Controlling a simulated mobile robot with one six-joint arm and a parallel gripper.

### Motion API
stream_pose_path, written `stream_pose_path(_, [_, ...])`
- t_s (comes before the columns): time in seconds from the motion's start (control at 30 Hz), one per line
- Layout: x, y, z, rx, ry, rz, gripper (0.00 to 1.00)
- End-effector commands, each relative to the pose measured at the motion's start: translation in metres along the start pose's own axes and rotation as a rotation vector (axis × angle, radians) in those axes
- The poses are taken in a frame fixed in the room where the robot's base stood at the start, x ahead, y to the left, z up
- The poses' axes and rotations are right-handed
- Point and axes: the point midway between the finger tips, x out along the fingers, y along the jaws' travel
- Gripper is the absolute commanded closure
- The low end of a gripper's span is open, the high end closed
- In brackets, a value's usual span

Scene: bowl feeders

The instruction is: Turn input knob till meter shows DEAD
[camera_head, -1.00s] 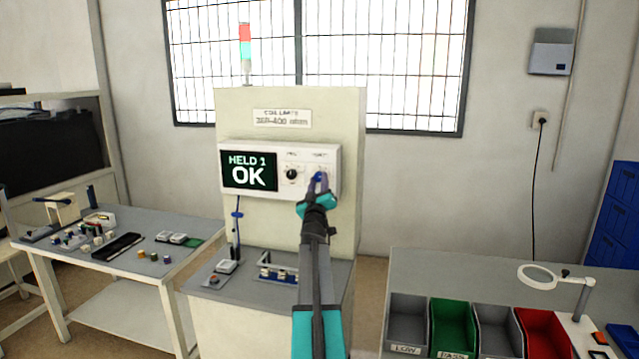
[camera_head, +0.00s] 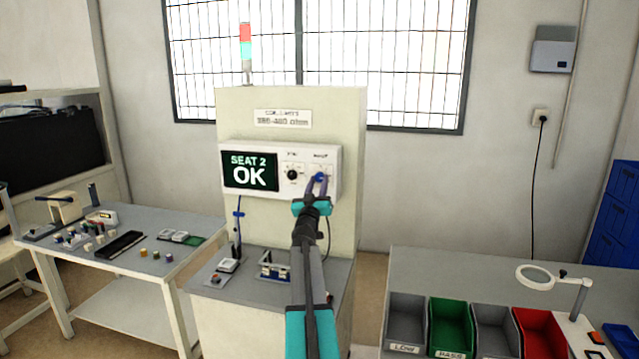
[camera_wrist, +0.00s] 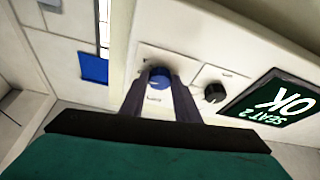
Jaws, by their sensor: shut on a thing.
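The meter (camera_head: 283,152) is a white box on the upright panel of the test stand. Its dark display (camera_head: 249,171) reads "SEAT 2 OK". A black knob (camera_head: 292,174) sits right of the display, and the blue input knob (camera_head: 320,177) is further right. My gripper (camera_head: 318,187) is at the blue knob, shut on it. In the wrist view the blue knob (camera_wrist: 159,76) sits between the two dark fingertips. The black knob (camera_wrist: 214,92) and the upside-down display (camera_wrist: 268,108) show to the right. The fingers partly hide the blue knob's sides and its markings.
A probe fixture (camera_head: 275,268) sits on the shelf below. The left table (camera_head: 120,285) holds small parts. Sorting bins (camera_head: 405,315) stand at the right.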

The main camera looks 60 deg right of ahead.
Motion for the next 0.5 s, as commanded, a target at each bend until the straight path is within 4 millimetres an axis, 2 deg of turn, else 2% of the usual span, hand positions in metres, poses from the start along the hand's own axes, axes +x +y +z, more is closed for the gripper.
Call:
stream_pose_path(0.17, [-0.0022,-0.0043,0.0034,0.0,-0.006,-0.008,0.93])
stream_pose_path(0.2, [-0.0022,-0.0044,0.0034,0.0,-0.006,-0.008,0.68])
stream_pose_path(0.3, [-0.0018,-0.0035,0.0025,0.0,-0.005,-0.007,0.52])
stream_pose_path(0.5, [-0.0009,-0.0021,0.0011,0.0,-0.002,-0.004,0.52])
